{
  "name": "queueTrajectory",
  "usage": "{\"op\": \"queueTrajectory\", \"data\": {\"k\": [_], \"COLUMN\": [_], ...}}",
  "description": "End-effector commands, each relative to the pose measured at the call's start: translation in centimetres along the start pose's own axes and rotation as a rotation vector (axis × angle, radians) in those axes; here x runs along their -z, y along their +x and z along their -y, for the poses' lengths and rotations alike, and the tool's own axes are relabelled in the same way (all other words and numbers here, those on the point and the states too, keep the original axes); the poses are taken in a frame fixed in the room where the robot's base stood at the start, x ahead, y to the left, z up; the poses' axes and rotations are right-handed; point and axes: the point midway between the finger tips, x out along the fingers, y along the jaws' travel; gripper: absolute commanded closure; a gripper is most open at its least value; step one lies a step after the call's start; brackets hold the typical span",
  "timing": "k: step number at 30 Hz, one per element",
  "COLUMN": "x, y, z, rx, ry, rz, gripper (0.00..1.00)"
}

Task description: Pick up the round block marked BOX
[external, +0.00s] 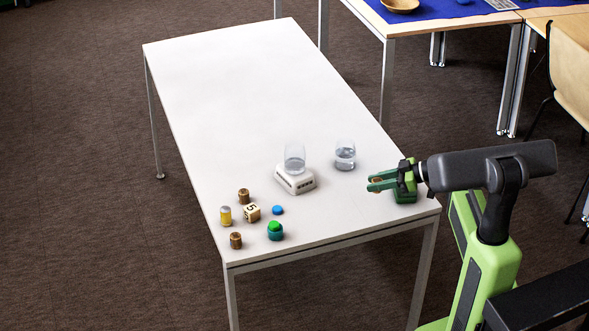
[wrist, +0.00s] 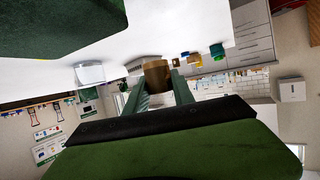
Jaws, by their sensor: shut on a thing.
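My gripper (external: 383,183) is over the near right corner of the white table. It is shut on a brown round block (wrist: 157,75), which sits between the two green fingers in the wrist view. Only a small part of this block (external: 376,181) shows between the fingers in the external view. I cannot read any marking on it. Two other brown round blocks stand on the table, one farther back (external: 243,195) and one nearer the front edge (external: 236,240). Their markings are also too small to read.
A numbered cube (external: 251,212), a yellow cylinder (external: 226,215), a blue disc (external: 277,210) and a green-topped teal piece (external: 275,231) stand at the left front. A white stand (external: 295,181) bears a glass (external: 294,158). Another glass (external: 345,155) is beside it. The table's far half is clear.

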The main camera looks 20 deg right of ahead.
Motion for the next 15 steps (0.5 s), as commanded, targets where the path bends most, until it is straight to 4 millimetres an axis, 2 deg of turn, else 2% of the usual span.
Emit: {"op": "queueTrajectory", "data": {"k": [1,3,9,15], "x": [0.8,1.1,1.8,1.8], "y": [-1.7,-3.7,-8.7,-11.1], "z": [0.0,-0.1,-0.4,-0.5], "rx": [-0.003,-0.003,-0.002,0.0], "ry": [0.001,0.002,0.002,0.0], "rz": [0.0,-0.001,-0.001,-0.001], "gripper": [1.0,1.0,1.0,1.0]}}
